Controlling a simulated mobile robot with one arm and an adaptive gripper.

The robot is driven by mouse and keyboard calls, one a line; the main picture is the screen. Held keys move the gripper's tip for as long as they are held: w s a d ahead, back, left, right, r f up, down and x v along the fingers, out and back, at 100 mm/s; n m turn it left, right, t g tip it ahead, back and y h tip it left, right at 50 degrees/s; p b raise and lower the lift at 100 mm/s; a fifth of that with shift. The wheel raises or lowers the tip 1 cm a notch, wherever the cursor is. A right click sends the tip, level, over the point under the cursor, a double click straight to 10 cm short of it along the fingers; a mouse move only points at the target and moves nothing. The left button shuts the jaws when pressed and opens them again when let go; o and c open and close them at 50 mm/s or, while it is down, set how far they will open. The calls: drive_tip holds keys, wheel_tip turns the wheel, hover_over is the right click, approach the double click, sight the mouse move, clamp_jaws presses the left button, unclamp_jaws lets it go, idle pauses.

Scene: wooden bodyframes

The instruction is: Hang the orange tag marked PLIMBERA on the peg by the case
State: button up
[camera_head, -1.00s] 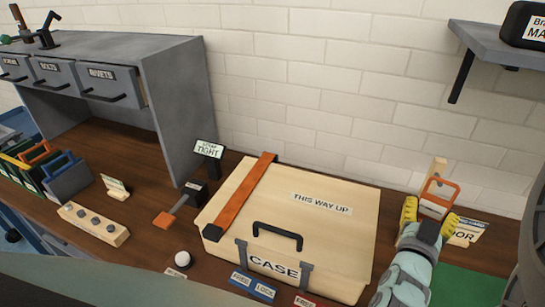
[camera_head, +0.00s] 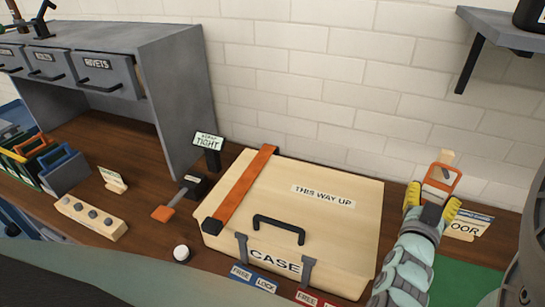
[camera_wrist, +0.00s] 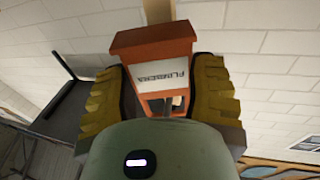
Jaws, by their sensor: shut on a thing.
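The orange tag (camera_head: 443,180) is a frame with a pale label. In the wrist view the tag (camera_wrist: 150,42) shows PLIMBERA upside down. My gripper (camera_head: 432,201) is shut on the tag, with yellow finger pads on both sides of it, also in the wrist view (camera_wrist: 160,95). A pale wooden post (camera_head: 447,156), seemingly the peg's, rises just behind the tag, right of the case (camera_head: 335,222). The post also shows behind the tag in the wrist view (camera_wrist: 157,10). Whether the tag touches the peg is hidden.
A sign ending in OOR (camera_head: 466,229) stands right of my gripper, by a green mat (camera_head: 475,280). A grey wall shelf (camera_head: 500,32) hangs above right. The closed case has an orange strap (camera_head: 240,190). A drawer unit (camera_head: 170,90) stands left.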

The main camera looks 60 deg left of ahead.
drive_tip(key=shift+w, duration=0.1)
idle(0.3)
drive_tip(key=o, duration=1.1)
